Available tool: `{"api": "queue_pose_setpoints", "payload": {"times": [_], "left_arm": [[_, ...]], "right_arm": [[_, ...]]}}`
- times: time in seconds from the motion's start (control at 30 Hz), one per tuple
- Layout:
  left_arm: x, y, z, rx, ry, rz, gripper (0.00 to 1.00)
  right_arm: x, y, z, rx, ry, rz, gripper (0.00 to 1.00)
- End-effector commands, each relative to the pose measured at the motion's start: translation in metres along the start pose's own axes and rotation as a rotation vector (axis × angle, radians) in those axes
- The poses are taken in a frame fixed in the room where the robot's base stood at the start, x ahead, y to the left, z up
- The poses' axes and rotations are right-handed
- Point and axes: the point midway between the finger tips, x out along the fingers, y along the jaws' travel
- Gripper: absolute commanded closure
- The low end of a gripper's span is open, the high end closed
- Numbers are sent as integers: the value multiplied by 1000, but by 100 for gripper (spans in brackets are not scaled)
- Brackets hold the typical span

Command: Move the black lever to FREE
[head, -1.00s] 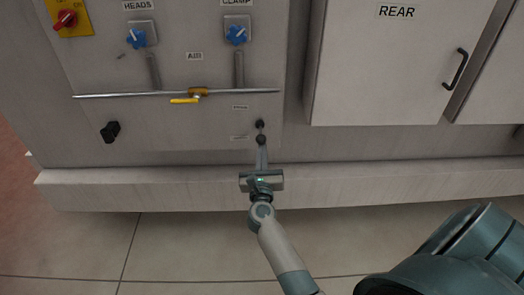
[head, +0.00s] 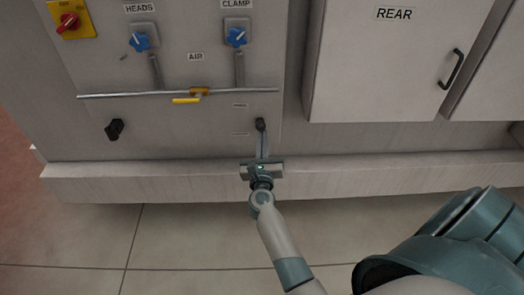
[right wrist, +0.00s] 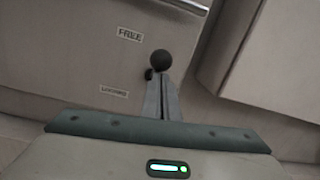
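The black lever (head: 260,124) is on the grey panel's lower right and ends in a round ball knob. In the right wrist view the ball (right wrist: 162,60) stands in front of its small dark pivot, between the FREE label (right wrist: 130,34) above and a lower, blurred label (right wrist: 114,91). My right gripper (head: 262,139) comes from below with its fingers together. Its fingertips (right wrist: 161,82) are right under the ball and seem to touch it; the lever's stem is hidden. My left gripper is not in view.
A black knob (head: 114,129) is on the panel at left. Above are a yellow air valve handle (head: 186,100) on a pipe, two blue knobs and a red switch (head: 69,21). A REAR cabinet door (head: 395,65) stands at right. A ledge (head: 150,184) runs below the panel.

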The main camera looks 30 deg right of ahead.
Motion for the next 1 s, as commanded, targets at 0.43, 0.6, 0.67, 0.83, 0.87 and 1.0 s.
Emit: {"api": "queue_pose_setpoints", "payload": {"times": [0.43,0.6,0.67,0.83,0.87,1.0], "left_arm": [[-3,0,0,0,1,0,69],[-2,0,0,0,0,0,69],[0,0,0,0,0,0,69],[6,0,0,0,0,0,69],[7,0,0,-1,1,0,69],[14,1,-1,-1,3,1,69]], "right_arm": [[7,-1,20,2,-30,-1,100],[4,0,19,1,-30,-1,100],[0,0,18,1,-29,0,100],[-19,1,13,3,-22,1,100],[-23,1,11,2,-20,1,100],[-44,1,5,1,-10,1,100]]}}
